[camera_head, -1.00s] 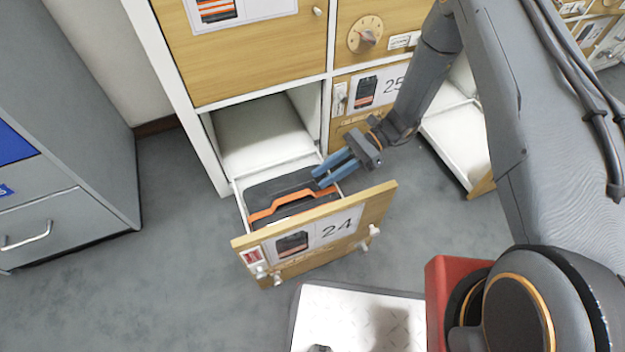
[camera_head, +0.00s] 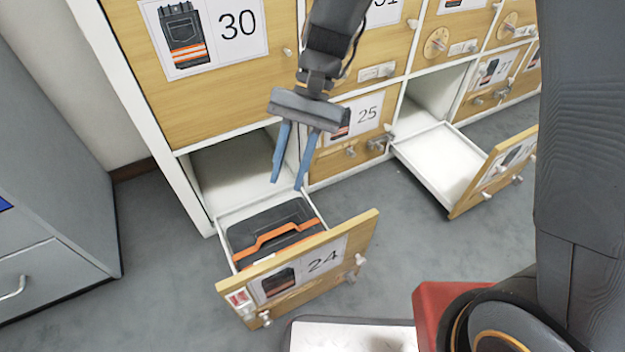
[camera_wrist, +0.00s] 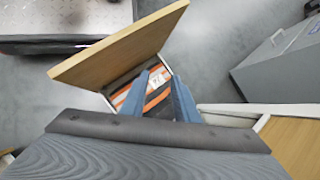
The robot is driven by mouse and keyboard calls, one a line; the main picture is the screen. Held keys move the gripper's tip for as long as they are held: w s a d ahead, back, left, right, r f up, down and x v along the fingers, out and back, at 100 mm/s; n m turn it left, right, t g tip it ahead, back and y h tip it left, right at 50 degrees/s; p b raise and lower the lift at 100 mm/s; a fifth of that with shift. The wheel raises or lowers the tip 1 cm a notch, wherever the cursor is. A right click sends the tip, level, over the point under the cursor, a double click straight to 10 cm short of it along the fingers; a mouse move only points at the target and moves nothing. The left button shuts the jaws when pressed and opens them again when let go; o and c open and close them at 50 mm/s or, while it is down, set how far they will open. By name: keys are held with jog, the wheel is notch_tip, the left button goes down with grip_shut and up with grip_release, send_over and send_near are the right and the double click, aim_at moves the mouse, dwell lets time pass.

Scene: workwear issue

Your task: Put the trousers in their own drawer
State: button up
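The trousers appear to be the dark folded garment with an orange band (camera_head: 272,232), lying flat inside the pulled-out drawer 24 (camera_head: 318,262). The wrist view shows the garment (camera_wrist: 157,97) with orange stripes and a white tag, partly covered by my fingers. The drawer front carries a picture of a dark folded item with orange and the number 24. My gripper (camera_head: 287,184) is above the back of this drawer, its two blue fingers apart, pointing down with nothing between them. It is clear of the garment.
Another drawer (camera_head: 440,165) stands open and empty to the right. Closed doors 30 (camera_head: 230,75) and 25 (camera_head: 365,118) adjoin. A grey cabinet (camera_head: 50,190) stands at the left. Grey floor (camera_head: 170,260) is free between it and drawer 24.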

jog(key=s+d+r+n+t+h, duration=0.1)
jog(key=s+d+r+n+t, duration=0.1)
jog(key=s+r, duration=0.4)
jog(key=s+d+r+n+t, duration=0.3)
jog(key=s+r+n+t, duration=0.1)
jog(key=s+r+n, duration=0.2)
jog(key=shift+s+d+n+h, duration=0.15)
jog(key=shift+s+n+h, duration=0.2)
jog(key=shift+n, duration=0.45)
jog(key=shift+w+r, duration=0.1)
jog(key=shift+r, duration=0.05)
jog(key=d+r+m+p, duration=0.2)
jog(key=d+r+p, duration=0.5)
jog(key=r+p, duration=0.3)
jog(key=d+r+m+h+p, duration=0.1)
jog(key=d+r+m+p, duration=0.2)
jog(key=d+r+p, duration=0.4)
jog(key=d+r+m+p, duration=0.2)
jog(key=d+r+p, duration=0.5)
jog(key=r+p, duration=0.8)
jog(key=p, duration=0.9)
jog(key=shift+m, duration=0.4)
